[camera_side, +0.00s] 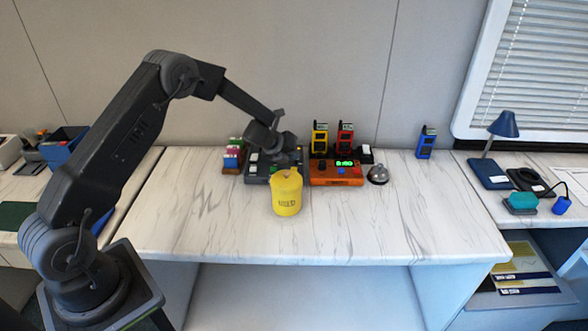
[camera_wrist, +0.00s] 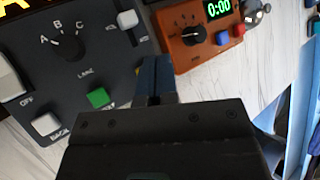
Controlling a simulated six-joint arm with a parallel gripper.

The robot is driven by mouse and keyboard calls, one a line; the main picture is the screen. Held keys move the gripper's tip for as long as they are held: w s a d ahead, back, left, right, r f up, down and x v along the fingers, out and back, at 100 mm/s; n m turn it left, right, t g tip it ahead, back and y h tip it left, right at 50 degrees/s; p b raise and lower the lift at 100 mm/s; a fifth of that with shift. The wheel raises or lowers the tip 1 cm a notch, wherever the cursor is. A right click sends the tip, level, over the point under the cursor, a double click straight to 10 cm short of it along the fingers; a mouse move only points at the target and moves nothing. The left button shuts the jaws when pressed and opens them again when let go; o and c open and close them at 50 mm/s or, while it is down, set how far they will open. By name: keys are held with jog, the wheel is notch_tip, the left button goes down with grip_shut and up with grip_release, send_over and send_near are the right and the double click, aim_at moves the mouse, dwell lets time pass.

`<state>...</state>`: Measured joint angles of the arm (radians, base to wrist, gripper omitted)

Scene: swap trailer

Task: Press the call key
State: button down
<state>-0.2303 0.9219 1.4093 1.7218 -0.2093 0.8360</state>
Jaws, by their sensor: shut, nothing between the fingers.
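The dark control panel (camera_wrist: 70,75) fills the left of the wrist view. It has a knob (camera_wrist: 68,47) marked A, B, C above the word LINE, white keys marked OFF (camera_wrist: 10,84) and BACK (camera_wrist: 46,124), and a green key (camera_wrist: 97,97) whose label is partly covered and unreadable. A white switch (camera_wrist: 128,19) is at its upper right. My gripper (camera_wrist: 155,62) is shut and empty, its blue fingertips over the panel's right edge, right of the green key. In the side view, the panel (camera_side: 253,176) is behind a yellow bin, partly under my wrist.
An orange timer box (camera_side: 330,177) reading 0:00 and a metal bell (camera_side: 378,174) stand to the right. Radios (camera_side: 345,138) stand behind. The table's front and right are clear.

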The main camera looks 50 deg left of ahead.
aim_at(292, 168)
jog(key=shift+r, duration=1.8)
jog(key=shift+r, duration=0.2)
jog(key=s+d+r+n+y, duration=0.1)
jog(key=s+r+n+y, duration=0.1)
jog(key=s+r+n, duration=0.4)
jog(key=s+d+r+n+t+y, duration=0.15)
jog(key=r+n, duration=0.25)
jog(key=r, duration=0.4)
jog(key=s+d+r+n+y, duration=0.1)
jog(key=s+r+n+y, duration=0.1)
jog(key=s+r+n, duration=0.4)
jog(key=s+d+n+g+h, duration=0.1)
jog(key=s+d+n, duration=0.3)
jog(key=s, duration=0.4)
jog(key=s+d+r+n+g+h, duration=0.1)
jog(key=s+d+n+g+h, duration=0.1)
jog(key=s, duration=0.7)
jog(key=s+d+n+g+h, duration=0.2)
jog(key=s+d+n, duration=0.3)
jog(key=s, duration=0.4)
jog(key=shift+d+r+n, duration=0.3)
jog(key=shift+d, duration=0.5)
